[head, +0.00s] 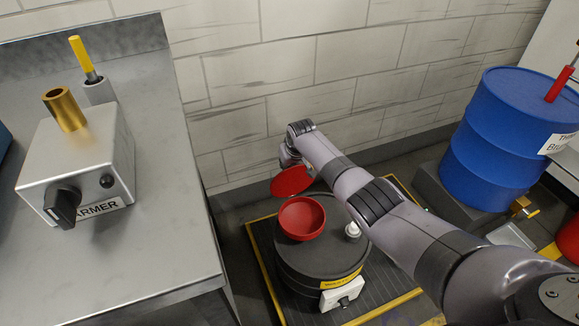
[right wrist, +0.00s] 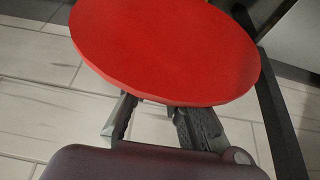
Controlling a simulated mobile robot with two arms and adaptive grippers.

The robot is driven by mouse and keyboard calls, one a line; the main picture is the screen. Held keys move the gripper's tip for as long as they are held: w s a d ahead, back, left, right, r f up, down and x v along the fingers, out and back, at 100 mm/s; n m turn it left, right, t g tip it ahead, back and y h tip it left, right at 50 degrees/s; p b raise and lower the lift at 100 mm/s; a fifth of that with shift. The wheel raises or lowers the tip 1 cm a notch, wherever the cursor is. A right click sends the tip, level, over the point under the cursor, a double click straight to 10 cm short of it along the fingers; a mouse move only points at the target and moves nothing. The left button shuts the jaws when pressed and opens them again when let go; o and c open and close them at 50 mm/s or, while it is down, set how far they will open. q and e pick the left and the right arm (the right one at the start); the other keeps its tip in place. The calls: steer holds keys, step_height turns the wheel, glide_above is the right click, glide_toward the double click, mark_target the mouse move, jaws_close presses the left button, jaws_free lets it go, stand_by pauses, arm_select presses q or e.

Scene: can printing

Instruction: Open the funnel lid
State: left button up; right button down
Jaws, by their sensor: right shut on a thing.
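The red funnel (head: 302,219) sits on top of a dark drum (head: 310,262) on the floor, its bowl uncovered. The round red funnel lid (head: 291,181) is raised and tilted just behind the funnel, and it fills the top of the right wrist view (right wrist: 165,50). My right gripper (head: 309,170) is behind the drum and is shut on the lid; its two fingers (right wrist: 155,108) meet the lid's edge in the right wrist view. Exactly how the fingertips grip is hidden by the lid. My left gripper is not in view.
The drum stands on a yellow-edged platform (head: 262,252) and has a white cap (head: 352,230) on top. A brick wall (head: 240,100) is close behind. A steel table (head: 165,215) with a warmer box (head: 75,165) is at left. A blue barrel (head: 495,145) stands at right.

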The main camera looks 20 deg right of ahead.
steer(key=shift+s+f, duration=0.1)
steer(key=shift+f, duration=0.25)
steer(key=c, duration=1.9)
jaws_free()
steer(key=shift+c, duration=0.2)
steer(key=shift+o, duration=1.4)
steer(key=shift+w+f, duration=0.15)
steer(key=shift+w, duration=0.1)
steer(key=shift+o, duration=1)
steer(key=shift+r, duration=0.25)
steer(key=shift+v, duration=6)
